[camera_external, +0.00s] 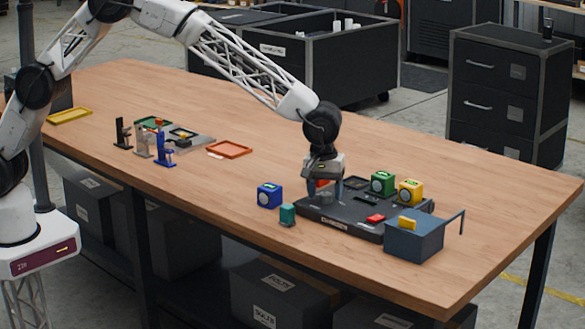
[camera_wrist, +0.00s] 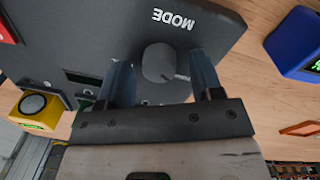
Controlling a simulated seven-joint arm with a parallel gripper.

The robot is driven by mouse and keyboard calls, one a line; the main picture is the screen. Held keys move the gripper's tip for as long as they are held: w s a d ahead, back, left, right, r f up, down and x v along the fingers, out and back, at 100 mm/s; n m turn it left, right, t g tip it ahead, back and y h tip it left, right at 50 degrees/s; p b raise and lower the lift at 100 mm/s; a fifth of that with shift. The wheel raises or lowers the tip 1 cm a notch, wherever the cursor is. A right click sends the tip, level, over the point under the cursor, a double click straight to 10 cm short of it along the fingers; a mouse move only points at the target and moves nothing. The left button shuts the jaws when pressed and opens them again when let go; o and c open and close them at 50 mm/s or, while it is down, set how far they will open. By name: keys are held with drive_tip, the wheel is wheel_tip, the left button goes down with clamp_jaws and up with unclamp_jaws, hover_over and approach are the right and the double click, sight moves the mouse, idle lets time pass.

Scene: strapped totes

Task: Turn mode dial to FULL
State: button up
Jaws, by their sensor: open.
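The mode dial (camera_wrist: 157,62) is a dark grey round knob on the dark control panel (camera_wrist: 100,25). The white word MODE (camera_wrist: 173,18) is printed beside it, upside down in the wrist view. My gripper (camera_wrist: 159,66) is open, with one finger on each side of the dial; I cannot tell whether either finger touches it. In the external view my gripper (camera_external: 322,188) is low over the left part of the panel (camera_external: 345,226) and hides the dial. No FULL mark is readable in either view.
A blue cube (camera_external: 269,195) and a teal block (camera_external: 287,214) stand left of the panel. Green (camera_external: 383,183) and yellow (camera_external: 410,191) cubes are at its right. A red part (camera_external: 376,218) lies on it. A blue-grey box (camera_external: 414,240) stands at the front right.

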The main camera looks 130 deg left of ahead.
drive_tip(key=shift+c, duration=0.2)
drive_tip(key=c, duration=0.9)
